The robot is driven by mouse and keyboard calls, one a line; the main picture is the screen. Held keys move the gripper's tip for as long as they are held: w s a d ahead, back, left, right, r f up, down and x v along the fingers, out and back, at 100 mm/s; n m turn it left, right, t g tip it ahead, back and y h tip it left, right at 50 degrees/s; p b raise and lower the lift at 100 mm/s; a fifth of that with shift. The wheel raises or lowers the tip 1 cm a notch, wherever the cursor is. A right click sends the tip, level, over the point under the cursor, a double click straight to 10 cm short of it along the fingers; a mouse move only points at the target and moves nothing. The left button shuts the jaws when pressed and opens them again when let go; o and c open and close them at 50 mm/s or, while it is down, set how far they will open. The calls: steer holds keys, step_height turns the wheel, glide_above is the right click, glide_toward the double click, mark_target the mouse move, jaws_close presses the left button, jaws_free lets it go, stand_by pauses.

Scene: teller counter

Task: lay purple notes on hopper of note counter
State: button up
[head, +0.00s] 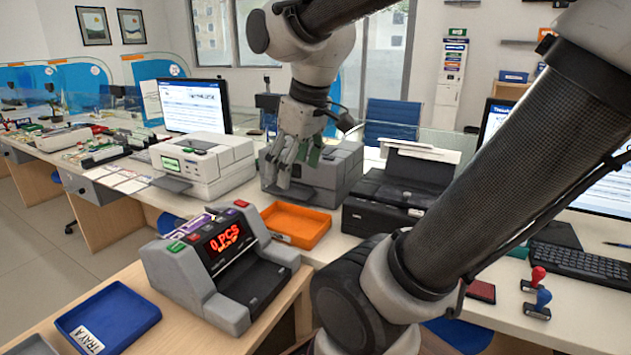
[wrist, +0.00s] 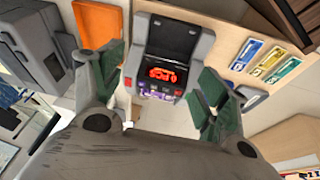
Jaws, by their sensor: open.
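The grey note counter (head: 220,262) stands on the near wooden table, its red display reading 0 PCS. My gripper (head: 290,165) is raised above the back counter, near a grey machine, apart from the note counter. In the wrist view its green-padded fingers (wrist: 160,95) are spread wide with nothing held between them.
A blue tray marked TRAY A (head: 110,318) lies left of the note counter. An orange tray (head: 296,226) lies behind it, right. A white machine (head: 203,163), a black printer (head: 395,195) and stamps (head: 537,290) stand on the back counter. Several coloured flat items (wrist: 270,62) show in the wrist view.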

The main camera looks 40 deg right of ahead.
steer(key=s+m, duration=0.1)
steer(key=s+f+m, duration=0.1)
steer(key=s, duration=0.1)
steer(key=s+d+f+m, duration=0.1)
steer(key=s, duration=0.1)
steer(key=shift+s+t, duration=0.15)
steer(key=shift+t, duration=0.25)
